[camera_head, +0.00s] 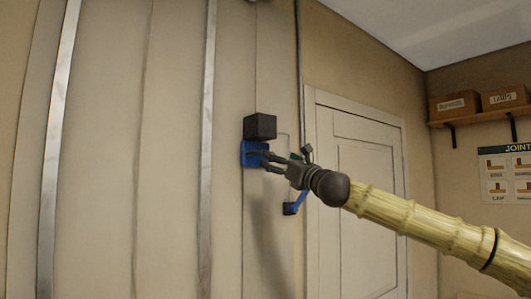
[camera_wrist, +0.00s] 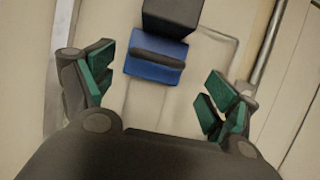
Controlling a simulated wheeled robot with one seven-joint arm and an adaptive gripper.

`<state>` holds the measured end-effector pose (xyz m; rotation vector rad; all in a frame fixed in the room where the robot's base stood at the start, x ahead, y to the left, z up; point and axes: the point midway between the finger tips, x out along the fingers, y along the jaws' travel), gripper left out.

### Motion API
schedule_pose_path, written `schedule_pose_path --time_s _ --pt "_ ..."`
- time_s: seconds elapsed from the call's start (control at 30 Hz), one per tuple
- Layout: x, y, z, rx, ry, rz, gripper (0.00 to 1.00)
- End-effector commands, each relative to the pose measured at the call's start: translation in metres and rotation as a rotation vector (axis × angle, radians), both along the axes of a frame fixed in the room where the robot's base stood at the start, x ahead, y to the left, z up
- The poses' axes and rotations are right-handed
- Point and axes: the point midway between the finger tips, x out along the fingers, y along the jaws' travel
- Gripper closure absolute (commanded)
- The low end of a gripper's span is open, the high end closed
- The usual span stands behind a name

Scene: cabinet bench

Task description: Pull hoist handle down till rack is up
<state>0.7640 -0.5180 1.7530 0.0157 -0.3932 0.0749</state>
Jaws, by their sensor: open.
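A blue block with a dark bar across it, which looks like the hoist handle (camera_wrist: 155,62), hangs just under a black box (camera_wrist: 172,15) on the wall. In the head view the blue piece (camera_head: 250,156) shows partly behind my fingers, below the black box (camera_head: 260,126). My gripper (camera_head: 268,162) is open and points left at the wall by the blue piece. In the wrist view, the green-padded fingers of my gripper (camera_wrist: 160,85) stand apart on either side, with the blue piece ahead between them. I cannot tell how far it is from them. No rack can be made out.
A blue bar (camera_head: 300,201) with a dark end shows below my gripper; what it belongs to is unclear. A pale door (camera_head: 365,190) is to the right. A shelf (camera_head: 480,117) with boxes hangs at far right. Metal strips (camera_head: 208,130) run up the wall panels.

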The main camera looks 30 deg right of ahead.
Motion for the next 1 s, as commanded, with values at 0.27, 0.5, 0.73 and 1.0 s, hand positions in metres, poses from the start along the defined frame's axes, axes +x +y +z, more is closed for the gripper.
schedule_pose_path --time_s 0.27,0.5,0.73,1.0 --pt "0.028 0.0 0.011 0.002 0.002 0.001 0.13" --pt "0.052 0.003 0.02 0.001 0.002 0.003 0.13" --pt "0.067 0.004 0.027 0.0 0.001 0.002 0.13" --pt "0.073 0.004 0.028 0.002 0.001 0.002 0.13"
